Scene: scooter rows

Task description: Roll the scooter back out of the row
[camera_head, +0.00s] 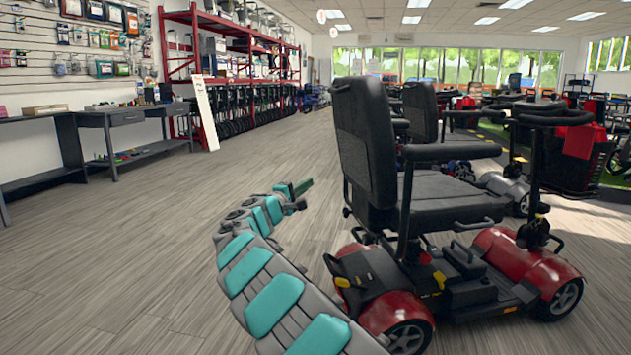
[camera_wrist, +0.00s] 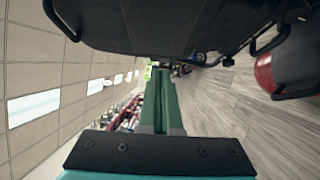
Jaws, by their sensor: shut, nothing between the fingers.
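The nearest scooter (camera_head: 410,200) stands on the right in the head view, with a black seat and backrest, a red body and black wheels. Its steering column and handlebar rise at its right end. My gripper (camera_head: 303,186) is to the left of the backrest, at about seat height, apart from it. Its green fingers (camera_wrist: 160,88) are together and empty in the wrist view. That view is turned on its side. The scooter's dark seat part (camera_wrist: 160,25) fills its top, and a red body part (camera_wrist: 265,72) shows at the right.
More scooters (camera_head: 421,112) stand in a row behind the nearest one. A grey workbench (camera_head: 140,115) and red shelving (camera_head: 240,30) line the left wall. A white board (camera_head: 206,112) leans by the shelving. The wooden floor (camera_head: 130,245) at left is clear.

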